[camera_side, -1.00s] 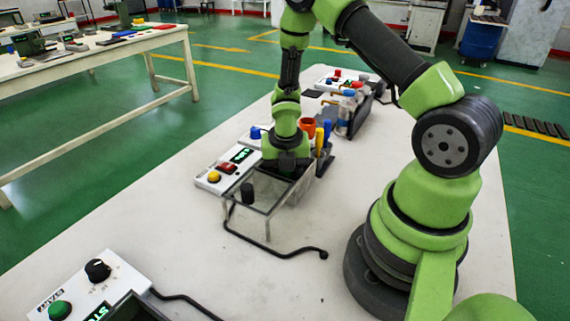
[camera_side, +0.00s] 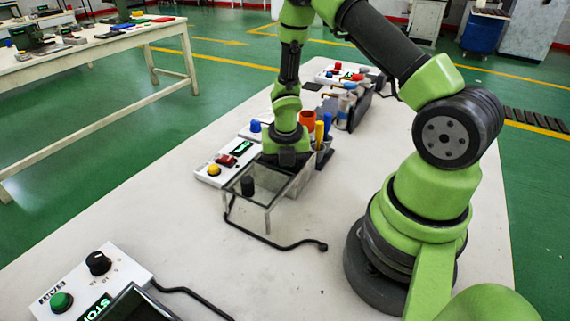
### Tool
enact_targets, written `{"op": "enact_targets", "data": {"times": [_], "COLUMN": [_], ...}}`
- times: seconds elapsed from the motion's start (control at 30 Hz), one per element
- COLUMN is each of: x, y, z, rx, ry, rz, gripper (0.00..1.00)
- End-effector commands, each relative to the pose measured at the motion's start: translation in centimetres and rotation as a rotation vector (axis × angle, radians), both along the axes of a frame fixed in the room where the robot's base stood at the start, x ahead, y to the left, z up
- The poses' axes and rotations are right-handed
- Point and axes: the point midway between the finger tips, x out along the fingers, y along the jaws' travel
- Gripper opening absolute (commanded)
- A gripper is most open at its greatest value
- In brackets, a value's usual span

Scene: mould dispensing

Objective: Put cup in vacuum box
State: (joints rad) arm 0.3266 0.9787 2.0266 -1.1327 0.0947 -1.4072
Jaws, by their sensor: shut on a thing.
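The vacuum box appears to be the clear-walled box (camera_side: 267,214) at mid-table, with a glassy lid carrying a black knob (camera_side: 247,186). My gripper (camera_side: 285,161) points down at the rear edge of this box. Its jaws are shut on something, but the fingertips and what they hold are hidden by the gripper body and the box. I cannot make out the cup in the jaws. I cannot tell how far the fingers reach into the box.
A white control panel (camera_side: 222,166) adjoins the box on the left. Orange, yellow and blue items (camera_side: 318,130) stand close behind to the right. A black hose (camera_side: 275,245) lies in front. Another control unit (camera_side: 95,275) is at front left.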

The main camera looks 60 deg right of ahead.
Motion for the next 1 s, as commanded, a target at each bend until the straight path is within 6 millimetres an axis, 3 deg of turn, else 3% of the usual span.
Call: {"op": "enact_targets", "data": {"times": [0.27,0.3,0.4,0.67,0.87,1.0], "x": [0.0,0.0,0.0,0.1,0.6,1.1], "y": [0.0,0.0,0.0,-0.2,-0.8,-0.3], "z": [-0.3,-0.3,-0.3,0.2,4.7,10.3], "rx": [0.000,0.000,0.000,-0.012,-0.069,-0.068], "ry": [0.000,0.000,0.000,-0.005,-0.076,-0.207], "rz": [0.000,0.000,0.000,-0.046,-0.343,-0.647], "gripper": [0.25,0.52,0.75,0.77,0.77,0.77]}}
